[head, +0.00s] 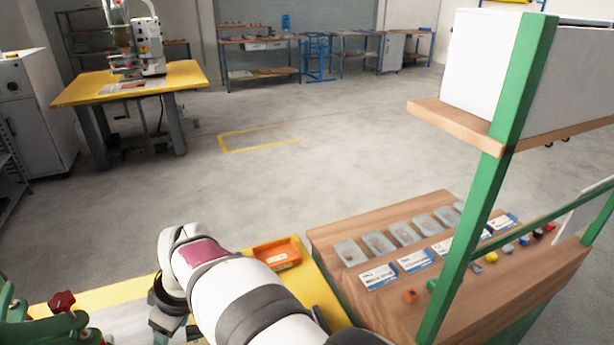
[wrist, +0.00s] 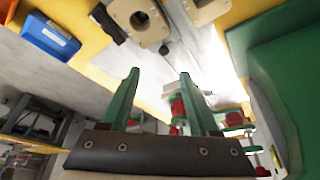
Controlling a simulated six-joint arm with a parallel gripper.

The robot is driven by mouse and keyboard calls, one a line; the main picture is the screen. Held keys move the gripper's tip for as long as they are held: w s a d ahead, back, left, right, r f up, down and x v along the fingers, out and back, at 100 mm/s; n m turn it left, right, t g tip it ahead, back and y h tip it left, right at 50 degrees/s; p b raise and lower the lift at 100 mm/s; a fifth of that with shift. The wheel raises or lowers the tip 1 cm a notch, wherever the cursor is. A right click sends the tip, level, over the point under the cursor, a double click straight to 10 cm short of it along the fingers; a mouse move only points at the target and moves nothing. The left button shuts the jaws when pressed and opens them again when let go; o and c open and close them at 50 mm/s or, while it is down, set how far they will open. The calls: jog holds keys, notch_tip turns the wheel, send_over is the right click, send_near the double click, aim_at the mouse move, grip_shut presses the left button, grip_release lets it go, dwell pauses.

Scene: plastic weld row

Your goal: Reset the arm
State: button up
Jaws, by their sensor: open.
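My gripper (wrist: 158,74) shows in the wrist view with its two green fingers spread apart. Nothing is between the fingers. In the head view my white and grey arm reaches over the yellow bench (head: 318,291) at the bottom, and the fingers cannot be made out there.
An orange bin (head: 277,253) sits beside my arm. Right of it is a wooden board (head: 325,236) with grey pads and label cards, behind a green post (head: 500,140). A red-knobbed green fixture (head: 62,300) stands lower left. The wrist view shows a blue bin (wrist: 50,36) and holed beige blocks (wrist: 150,38).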

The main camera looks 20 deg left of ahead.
jog(key=w+d+r+m+h, duration=0.15)
jog(key=d+m, duration=0.45)
jog(key=d, duration=0.6)
jog(key=w+d+r+m, duration=0.25)
jog(key=d+m, duration=0.35)
jog(key=d, duration=0.7)
jog(key=s+d+f+m+h, duration=0.1)
jog(key=s+d+f+m, duration=0.1)
jog(key=s+d+m, duration=1)
jog(key=d, duration=0.3)
jog(key=shift+m, duration=0.3)
